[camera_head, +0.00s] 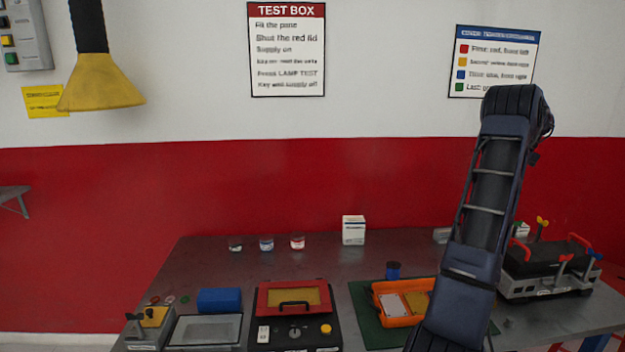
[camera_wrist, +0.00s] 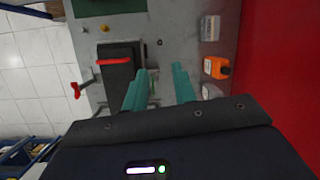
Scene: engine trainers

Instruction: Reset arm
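My arm (camera_head: 487,190) rises from the bottom edge in the head view, bent at its top, in front of the bench. My gripper is not seen in the head view. In the wrist view my gripper (camera_wrist: 160,82) shows two teal fingers standing apart with nothing between them. It is above the bench, beside the black block with a red handle (camera_wrist: 122,75). This block appears to be the engine unit (camera_head: 545,265) at the right of the bench in the head view, partly behind my arm.
In the wrist view, an orange container (camera_wrist: 217,68) stands near the red wall.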

